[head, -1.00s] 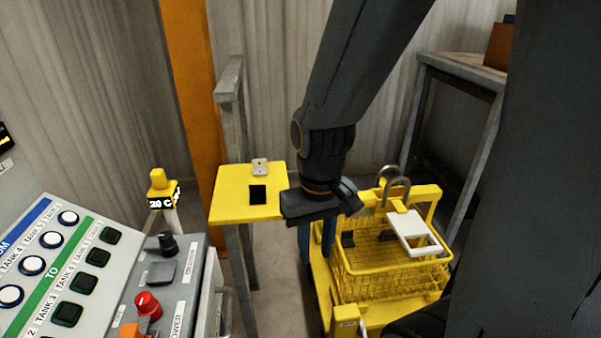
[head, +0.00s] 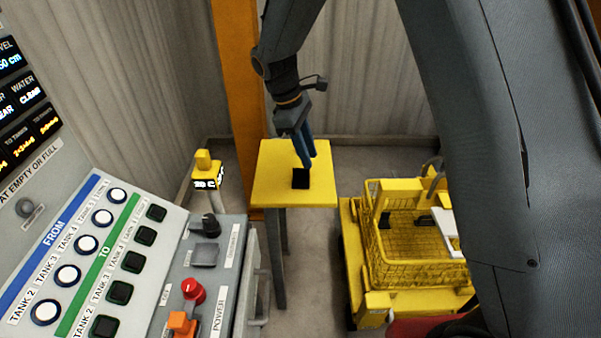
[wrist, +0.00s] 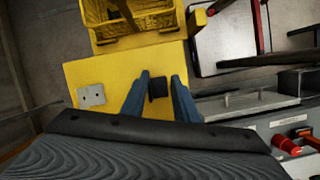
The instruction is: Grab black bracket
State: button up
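The black bracket (head: 300,179) lies on the small yellow table (head: 265,190), near its front edge. My gripper (head: 308,161) points down just above and behind it. In the wrist view the black bracket (wrist: 158,88) shows in the gap between the blue fingertips of my gripper (wrist: 161,78).
A yellow cart with a wire basket (head: 420,274) stands right of the table. The control console (head: 110,255) with a red button (head: 193,290) is at the left. A yellow-topped post (head: 205,160) and an orange column (head: 238,100) stand beside and behind the table.

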aim_at(301, 179)
jog(key=w+a+n+h+p, duration=0.1)
jog(key=w+a+n, duration=0.2)
jog(key=a, duration=0.2)
jog(key=shift+a+p+x, duration=0.15)
jog(key=shift+p+x, duration=0.7)
jog(key=shift+x, duration=1.25)
jog(key=shift+a+p+x, duration=0.15)
jog(key=shift+p+x, duration=0.7)
jog(key=shift+x, duration=1.2)
jog(key=shift+w+f, duration=0.1)
jog(key=shift+w, duration=0.05)
grip_shut()
